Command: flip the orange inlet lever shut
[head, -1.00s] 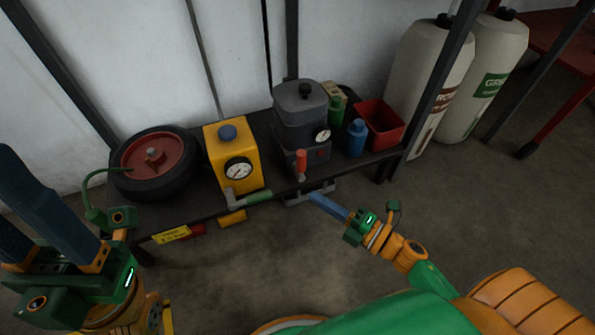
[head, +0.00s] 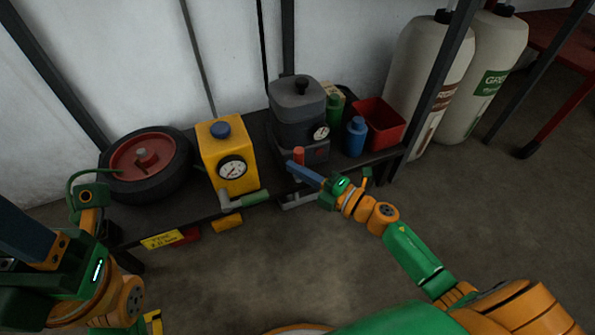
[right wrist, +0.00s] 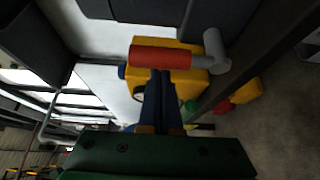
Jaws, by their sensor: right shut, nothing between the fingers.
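The orange inlet lever (head: 298,154) shows as a short orange-red grip standing up at the front of the dark grey condenser unit (head: 299,115). In the right wrist view the grip (right wrist: 160,57) lies across the picture, with a grey elbow (right wrist: 217,50) at its right end. My right gripper (head: 290,165) is shut and empty, its blue fingers at the lever. In the right wrist view its tips (right wrist: 161,73) overlap the grip's lower edge; I cannot tell whether they touch. My left gripper (head: 22,238) is at the left edge, partly cut off, away from the lever.
A yellow gauge unit (head: 214,148) with a green-handled lever (head: 250,198) stands left of the condenser. A wheel (head: 146,162) lies further left. A blue bottle (head: 356,138) and a red bin (head: 382,124) stand at right.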

